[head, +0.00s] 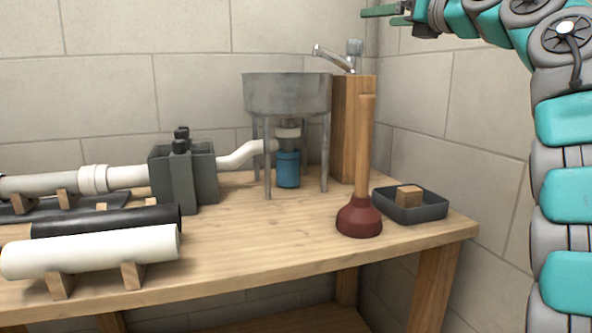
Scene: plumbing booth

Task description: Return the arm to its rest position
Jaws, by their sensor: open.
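My gripper (388,14) shows at the top edge of the head view, right of centre. It is open and empty, with its green fingers pointing left. It is high above the workbench (270,240), near the wall corner, and touches nothing. My teal and grey arm is raised along the right edge and bends left at the top. Part of the arm is cut off by the frame.
On the bench are a plunger (360,215), a dark tray (432,212) with a wooden block (409,195), a metal basin (288,95) with a faucet (333,58), a grey trap box (183,175) and pipes (90,252). The bench's front middle is clear.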

